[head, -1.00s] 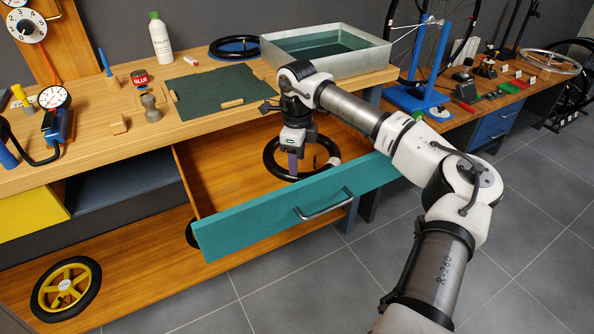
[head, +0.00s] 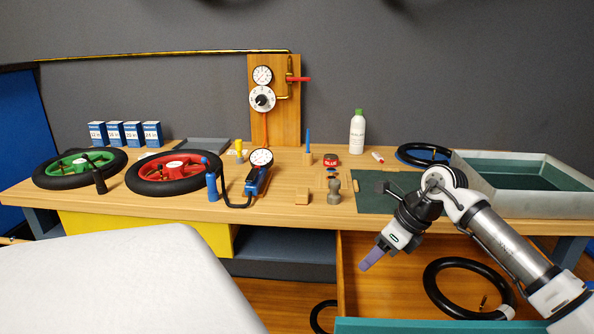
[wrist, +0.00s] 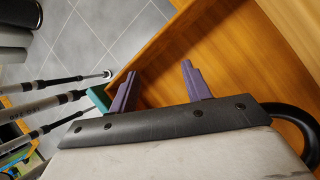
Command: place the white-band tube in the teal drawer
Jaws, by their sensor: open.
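The white-band tube (head: 436,295) is a black ring with a short white band at its lower right. It lies inside the open drawer, on the wooden floor at the right in the head view. Part of a black ring, likely this tube, shows at the right edge of the wrist view (wrist: 302,122). The teal drawer (head: 420,326) is pulled out, its front edge along the bottom of the head view. My gripper (head: 370,260) is open and empty, above the drawer's left side and apart from the tube. Its purple fingers (wrist: 158,84) stand apart over bare wood.
Another black tube (head: 425,147) lies on a blue disc on the bench. A metal basin (head: 520,205) stands at the right. Wheels, a pump with a gauge (head: 257,178), a white bottle (head: 357,132) and a green mat (head: 370,198) occupy the bench top.

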